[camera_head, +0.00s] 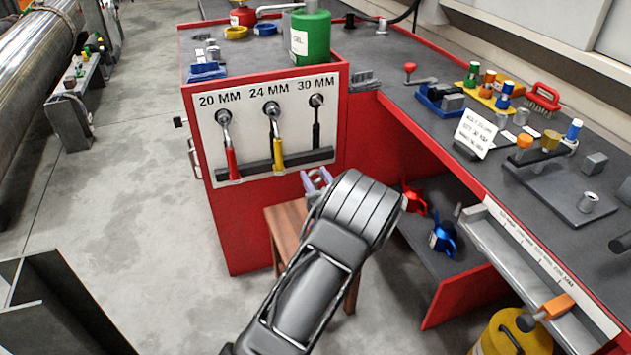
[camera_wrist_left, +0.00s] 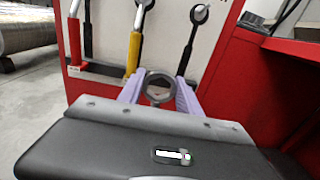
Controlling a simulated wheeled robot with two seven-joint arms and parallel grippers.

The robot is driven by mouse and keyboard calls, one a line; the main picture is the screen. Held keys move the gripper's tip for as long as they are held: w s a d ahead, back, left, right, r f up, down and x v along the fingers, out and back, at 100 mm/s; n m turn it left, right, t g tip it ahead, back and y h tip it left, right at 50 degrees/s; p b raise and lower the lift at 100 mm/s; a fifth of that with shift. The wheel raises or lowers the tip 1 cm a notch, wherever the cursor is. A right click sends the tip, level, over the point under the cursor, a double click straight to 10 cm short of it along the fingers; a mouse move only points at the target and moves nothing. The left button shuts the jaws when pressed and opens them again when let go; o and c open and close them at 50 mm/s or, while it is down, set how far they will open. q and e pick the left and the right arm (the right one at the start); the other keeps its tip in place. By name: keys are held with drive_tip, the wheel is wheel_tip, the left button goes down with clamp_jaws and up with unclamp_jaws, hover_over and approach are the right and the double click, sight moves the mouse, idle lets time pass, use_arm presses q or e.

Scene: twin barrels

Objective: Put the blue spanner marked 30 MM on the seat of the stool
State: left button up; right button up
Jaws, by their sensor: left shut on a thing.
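My left gripper (camera_head: 318,180) is in front of the tool board, above the wooden stool (camera_head: 284,222). Its lilac fingers are shut on a dark metal ring end (camera_wrist_left: 160,88), seen between the fingertips in the wrist view. The rest of the held tool is hidden, so no blue handle or 30 MM mark shows. Under the board's 30 MM label is only a dark spanner shape (camera_head: 316,130), with no blue handle; it looks like a painted outline. The stool's seat is partly covered by my left arm. My right gripper is not in view.
A red spanner (camera_head: 231,160) and a yellow spanner (camera_head: 277,150) hang on the white board (camera_head: 245,100) of the red cabinet. The floor left of the stool is clear.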

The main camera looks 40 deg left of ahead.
use_arm(q)
drive_tip(key=shift+f, duration=0.2)
drive_tip(key=shift+f, duration=0.15)
drive_tip(key=o, duration=1.3)
drive_tip(key=shift+c, duration=0.2)
drive_tip(key=shift+d, duration=0.15)
drive_tip(key=shift+s+d, duration=0.3)
drive_tip(key=p+v, duration=0.2)
drive_tip(key=v, duration=0.9)
